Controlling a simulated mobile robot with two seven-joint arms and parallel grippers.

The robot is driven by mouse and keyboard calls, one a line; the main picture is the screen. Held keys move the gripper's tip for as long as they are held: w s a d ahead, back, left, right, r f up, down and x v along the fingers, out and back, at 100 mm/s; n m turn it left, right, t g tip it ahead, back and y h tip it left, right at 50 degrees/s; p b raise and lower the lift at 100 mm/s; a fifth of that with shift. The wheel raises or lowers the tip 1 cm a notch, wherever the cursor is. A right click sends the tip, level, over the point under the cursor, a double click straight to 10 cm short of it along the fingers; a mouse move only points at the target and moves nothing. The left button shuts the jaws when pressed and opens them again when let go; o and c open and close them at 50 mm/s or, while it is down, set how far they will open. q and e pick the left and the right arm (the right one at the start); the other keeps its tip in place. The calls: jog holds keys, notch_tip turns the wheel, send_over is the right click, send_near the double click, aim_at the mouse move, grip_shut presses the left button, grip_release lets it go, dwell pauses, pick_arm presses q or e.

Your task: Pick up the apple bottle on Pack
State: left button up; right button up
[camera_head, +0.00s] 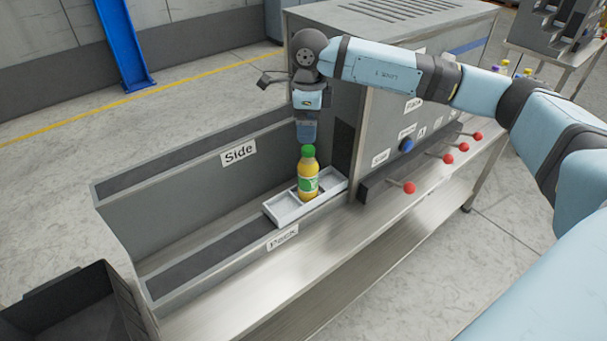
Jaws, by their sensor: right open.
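The apple bottle (308,181) is yellow with a green cap and a green label. It stands upright in the right part of a white divided tray (285,214) on the belt labelled Pack (283,237). My right gripper (306,142) points down directly above the bottle's cap. It is open, and its fingertips are at or just above the cap; I cannot tell whether they touch it. My left gripper is not in view.
The Side channel (238,153) runs behind Pack. A grey machine with red-knobbed levers (409,187) and a blue button (406,145) stands to the right. A dark bin (75,305) is at lower left. More bottles (505,65) stand at far right.

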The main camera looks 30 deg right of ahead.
aim_at(308, 148)
notch_tip(308, 148, down, 5)
jog(key=shift+w, duration=0.1)
jog(key=shift+w+d+f+p, duration=0.15)
jog(key=shift+f+p, duration=0.2)
jog(key=shift+f, duration=1)
jog(key=shift+w+d+f+p, duration=0.15)
jog(key=shift+f+p, duration=0.2)
jog(key=shift+f, duration=1)
jog(key=c, duration=1.5)
jog(key=shift+o, duration=0.2)
jog(key=shift+r, duration=0.15)
